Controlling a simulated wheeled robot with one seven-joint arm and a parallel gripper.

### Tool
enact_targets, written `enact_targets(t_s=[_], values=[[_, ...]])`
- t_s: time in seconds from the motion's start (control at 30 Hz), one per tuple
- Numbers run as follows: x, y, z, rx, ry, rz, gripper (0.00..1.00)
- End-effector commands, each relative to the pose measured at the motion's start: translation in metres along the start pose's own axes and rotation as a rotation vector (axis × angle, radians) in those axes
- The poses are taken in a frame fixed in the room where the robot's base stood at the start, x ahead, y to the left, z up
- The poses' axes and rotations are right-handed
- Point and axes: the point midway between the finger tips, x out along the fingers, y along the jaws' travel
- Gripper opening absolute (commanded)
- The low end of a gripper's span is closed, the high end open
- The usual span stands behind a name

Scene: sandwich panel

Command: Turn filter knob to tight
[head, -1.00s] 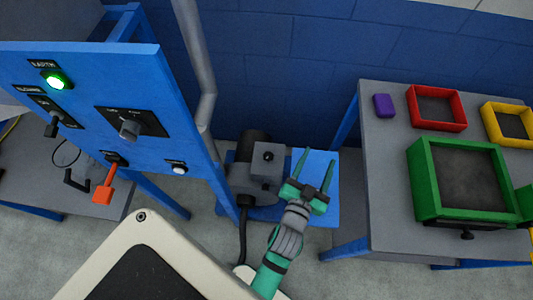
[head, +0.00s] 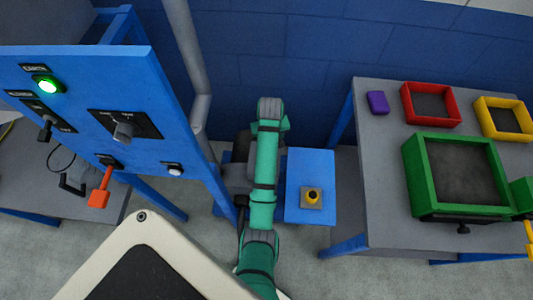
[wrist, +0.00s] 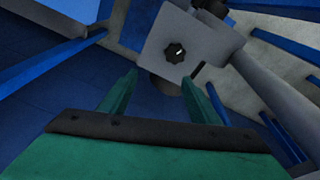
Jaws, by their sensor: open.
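A grey knob (head: 123,131) sits on a black plate on the blue panel, in the head view; its labels are too small to read. A small dark lobed knob (wrist: 176,53) is on the face of a grey box (wrist: 200,45) in the wrist view. I cannot tell which knob is the filter knob. My gripper (wrist: 160,80) is open and empty. Its fingertips point toward the grey box, with the lobed knob just beyond and between them, apart from it. In the head view my green arm covers most of the box and hides the fingers.
The blue panel (head: 150,75) also has a lit green lamp (head: 48,85), a red-orange lever (head: 100,187) and a white button (head: 173,169). A yellow button (head: 313,196) is on a low blue stand (head: 313,165). A grey table (head: 385,185) with coloured trays stands right.

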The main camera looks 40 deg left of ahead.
Motion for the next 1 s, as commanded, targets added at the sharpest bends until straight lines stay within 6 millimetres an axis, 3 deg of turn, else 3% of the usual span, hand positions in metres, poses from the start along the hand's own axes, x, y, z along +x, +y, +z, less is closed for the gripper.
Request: enact_targets(t_s=[0.1, 0.33, 0.8, 1.0], values=[[-0.006, -0.018, 0.001, -0.052, -0.106, -0.035, 0.57], [-0.003, -0.026, 0.007, -0.075, -0.171, -0.056, 0.57], [0.072, -0.029, 0.020, -0.074, -0.169, -0.056, 0.57], [0.091, -0.029, 0.023, -0.072, -0.166, -0.055, 0.57]])
